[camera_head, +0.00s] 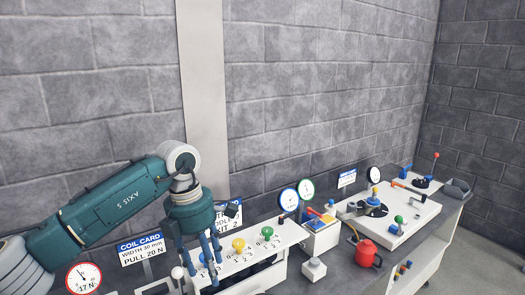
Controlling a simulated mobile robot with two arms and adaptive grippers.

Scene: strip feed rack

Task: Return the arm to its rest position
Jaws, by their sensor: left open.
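My left arm comes in from the left, teal with pale grey joints. The fingers are in front of the left end of a white panel (240,268) with coloured knobs. Whether they touch the panel cannot be told from this view. My right gripper does not show.
The panel carries a yellow knob (239,244) and a green knob (267,232). A coil card sign (141,249) and a round gauge (83,278) stand at the left. A red kettle-like pot (367,253) is at the right. A block wall (300,80) closes the back.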

